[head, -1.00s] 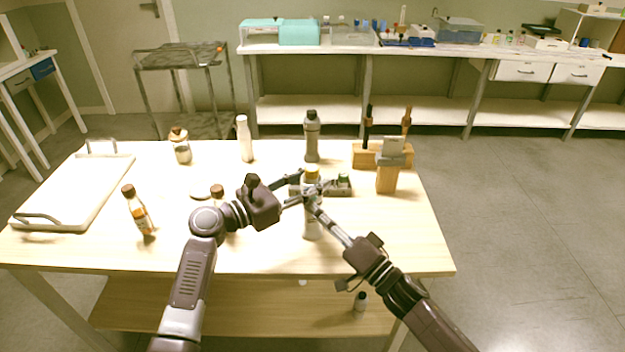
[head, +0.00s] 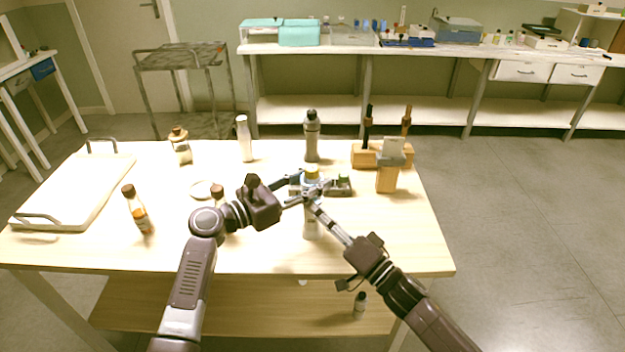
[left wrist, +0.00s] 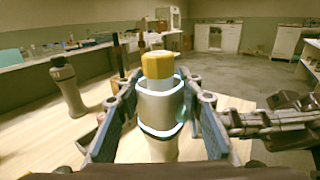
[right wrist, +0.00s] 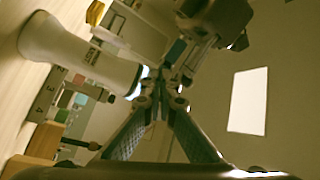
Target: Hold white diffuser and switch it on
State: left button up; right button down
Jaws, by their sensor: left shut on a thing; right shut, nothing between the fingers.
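The white diffuser (head: 311,226) has a yellow cap and stands near the front of the wooden table, partly hidden by my grippers in the head view. In the left wrist view the diffuser (left wrist: 160,105) sits between the fingers of my left gripper (head: 303,190), which is shut on its upper body. A pale blue-white glow rings the diffuser below the cap. My right gripper (head: 317,206) is shut and empty, its tips close to the diffuser's upper side. In the right wrist view the diffuser (right wrist: 65,50) appears sideways, beside the shut tips (right wrist: 165,88); contact is unclear.
A grey bottle (head: 311,140), a white bottle (head: 244,140) and a jar (head: 181,147) stand behind. Wooden blocks (head: 387,180) are at right. An amber bottle (head: 138,212) and a tray (head: 75,190) are at left. The front right tabletop is clear.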

jog(key=s, duration=0.6)
dwell(0.3)
pick_arm(q)
jog(key=o, duration=1.4)
jog(key=shift+c, duration=0.2)
jog(key=shift+a, duration=0.15)
